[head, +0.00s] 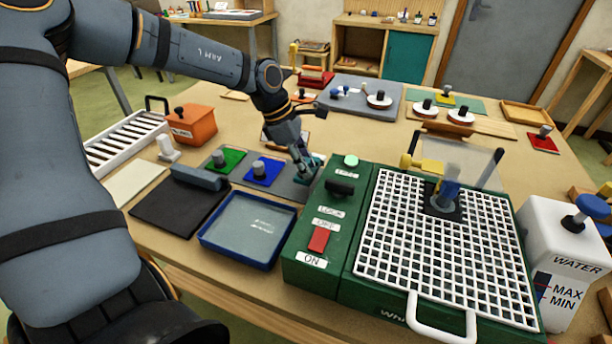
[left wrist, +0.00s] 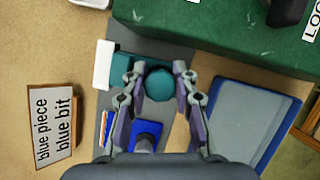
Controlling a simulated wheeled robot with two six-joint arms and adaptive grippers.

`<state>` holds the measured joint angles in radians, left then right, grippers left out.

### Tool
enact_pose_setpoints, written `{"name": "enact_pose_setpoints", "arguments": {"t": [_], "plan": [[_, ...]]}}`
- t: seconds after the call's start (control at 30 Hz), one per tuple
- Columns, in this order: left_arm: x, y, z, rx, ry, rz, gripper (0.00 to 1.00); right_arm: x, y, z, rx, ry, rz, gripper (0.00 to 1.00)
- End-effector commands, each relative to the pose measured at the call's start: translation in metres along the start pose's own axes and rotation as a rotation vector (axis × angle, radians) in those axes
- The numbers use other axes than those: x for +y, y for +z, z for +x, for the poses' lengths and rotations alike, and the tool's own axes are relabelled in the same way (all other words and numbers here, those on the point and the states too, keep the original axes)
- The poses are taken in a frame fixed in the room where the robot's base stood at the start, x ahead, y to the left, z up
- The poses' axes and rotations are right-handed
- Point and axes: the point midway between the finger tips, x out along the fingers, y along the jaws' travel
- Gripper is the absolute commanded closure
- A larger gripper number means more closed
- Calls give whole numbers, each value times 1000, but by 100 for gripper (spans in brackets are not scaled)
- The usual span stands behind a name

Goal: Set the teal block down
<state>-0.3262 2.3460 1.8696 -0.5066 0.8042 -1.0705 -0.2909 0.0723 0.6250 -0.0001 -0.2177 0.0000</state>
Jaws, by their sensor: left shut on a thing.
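The teal block (head: 313,166) is at the right end of a grey strip (head: 288,188), close to the green machine's left side. In the left wrist view the teal block (left wrist: 126,67) shows as a flat teal piece with a round teal knob (left wrist: 160,85). My left gripper (head: 303,171) points down over it, and its two fingers (left wrist: 160,92) close around the knob. The fingers hide part of the block. I cannot tell whether its underside touches the strip. My right gripper is not in view.
A blue block (head: 263,171) and a green block (head: 226,160) with dark knobs sit left on the strip. A blue-rimmed tray (head: 206,238) lies in front. The green machine (head: 300,262) with a white grid (head: 425,270) stands right. A label card (left wrist: 52,128) stands nearby.

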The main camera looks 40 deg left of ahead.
Motion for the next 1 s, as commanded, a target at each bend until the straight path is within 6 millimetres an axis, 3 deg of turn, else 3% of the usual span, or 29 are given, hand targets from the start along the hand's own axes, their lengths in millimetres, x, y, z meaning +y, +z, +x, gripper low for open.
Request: {"name": "enact_pose_setpoints", "arguments": {"t": [0.17, 0.37, 0.73, 0.77, 0.9, 1.0], "plan": [[0, -3, 7, -1, -1, 0, 100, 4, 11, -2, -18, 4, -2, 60], [-1, -14, 34, 1, -1, -1, 100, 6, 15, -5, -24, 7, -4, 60], [-1, -16, 39, 0, 2, 0, 100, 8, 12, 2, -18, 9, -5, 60], [-1, -16, 38, 0, 1, 0, 71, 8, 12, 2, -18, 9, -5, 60], [-1, -16, 37, 0, 1, 0, 52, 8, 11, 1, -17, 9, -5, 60], [-1, -16, 37, 0, 1, 0, 49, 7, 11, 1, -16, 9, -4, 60]]}}
